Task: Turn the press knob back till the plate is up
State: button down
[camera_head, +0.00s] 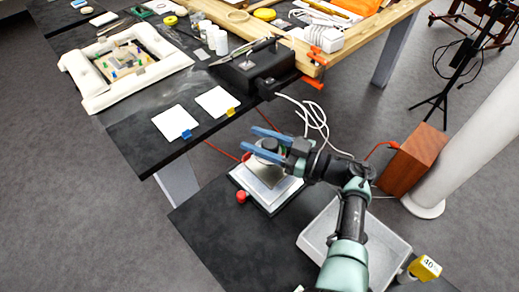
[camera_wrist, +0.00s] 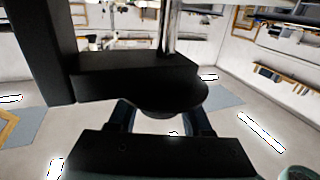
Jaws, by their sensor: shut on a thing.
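The press (camera_head: 240,180) stands on the dark low table, with a pale base and a silvery plate. Its dark knob (camera_head: 269,145) sits at the top, between the blue fingers of my gripper (camera_head: 251,139). My gripper reaches in level from the right and is shut on the knob. In the wrist view the knob (camera_wrist: 172,106) is a black rounded shape under a black crossbar, with a finger on either side. My gripper and arm hide part of the press. I cannot tell the plate's exact height.
A red button (camera_head: 241,197) is at the press's front left. A grey tray (camera_head: 318,240) lies to the right, under my arm. The dark worktable (camera_head: 140,128) with white cards and a black box (camera_head: 250,72) is behind. A white cable (camera_head: 318,118) hangs near my gripper.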

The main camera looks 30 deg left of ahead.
jog(key=shift+s+f+n+g+b, duration=0.1)
jog(key=shift+n+g+b, duration=0.25)
jog(key=shift+g+b, duration=0.25)
jog(key=shift+s+f+n+g+b, duration=0.1)
jog(key=shift+n+g+b, duration=0.25)
jog(key=shift+g+b, duration=0.25)
jog(key=shift+r, duration=0.15)
jog(key=shift+c, duration=1.6)
grip_release()
jog(key=w+d+b, duration=0.1)
jog(key=d+b, duration=0.5)
jog(key=d, duration=0.6)
jog(key=shift+w+d+b, duration=0.35)
jog(key=shift+d+b, duration=0.05)
